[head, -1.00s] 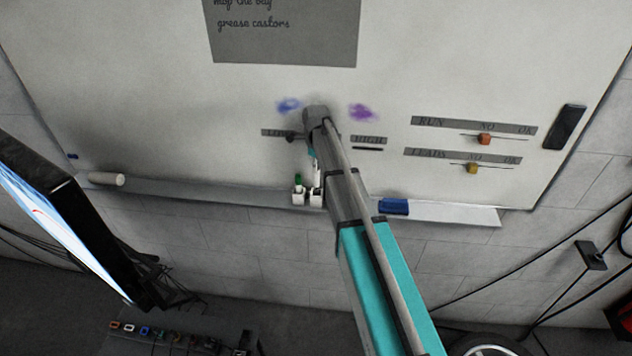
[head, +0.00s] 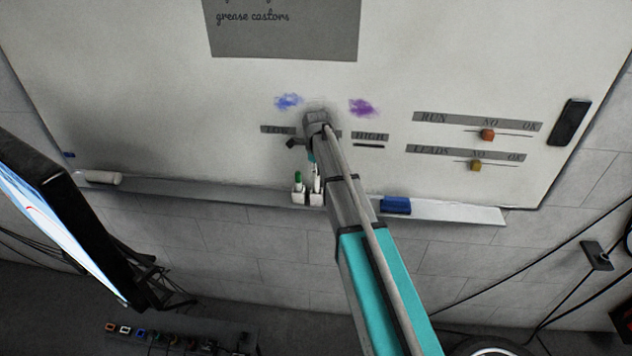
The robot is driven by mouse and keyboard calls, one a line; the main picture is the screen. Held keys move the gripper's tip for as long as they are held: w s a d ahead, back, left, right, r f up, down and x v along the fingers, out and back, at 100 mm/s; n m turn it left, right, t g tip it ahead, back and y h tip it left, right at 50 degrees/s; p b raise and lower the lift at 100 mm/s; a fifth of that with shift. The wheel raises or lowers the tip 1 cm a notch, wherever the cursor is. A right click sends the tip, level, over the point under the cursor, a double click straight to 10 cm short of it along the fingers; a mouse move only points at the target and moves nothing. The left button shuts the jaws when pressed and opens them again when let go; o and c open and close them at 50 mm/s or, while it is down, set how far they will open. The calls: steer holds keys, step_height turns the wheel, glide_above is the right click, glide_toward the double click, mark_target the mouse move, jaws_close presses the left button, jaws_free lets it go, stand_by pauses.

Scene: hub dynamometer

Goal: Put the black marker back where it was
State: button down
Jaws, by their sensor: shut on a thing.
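My arm reaches up to the whiteboard (head: 180,80), and its wrist end is in front of the LOW and HIGH labels. My gripper (head: 316,168) is small and mostly hidden by my own arm just below the wrist. It is shut on a slim upright thing, apparently the black marker (head: 317,183), directly above or in the right one of two small white holders (head: 316,199) on the tray. I cannot tell whether its lower end is inside the holder. A green-capped marker (head: 298,180) stands in the left holder (head: 299,198).
The grey tray (head: 220,191) runs along the board's lower edge. A blue eraser (head: 396,205) lies right of the holders, and a white roll (head: 104,177) lies at the far left. A monitor (head: 70,220) stands at the left. Sliders (head: 487,135) are on the board's right.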

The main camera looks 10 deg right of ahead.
mark_target(317, 190)
steer(key=shift+f+b, duration=1.5)
steer(key=shift+f, duration=0.3)
steer(key=shift+f, duration=0.1)
steer(key=c, duration=0.5)
jaws_free()
step_height(317, 190, up, 12)
steer(key=p, duration=1.2)
steer(key=shift+s, duration=0.1)
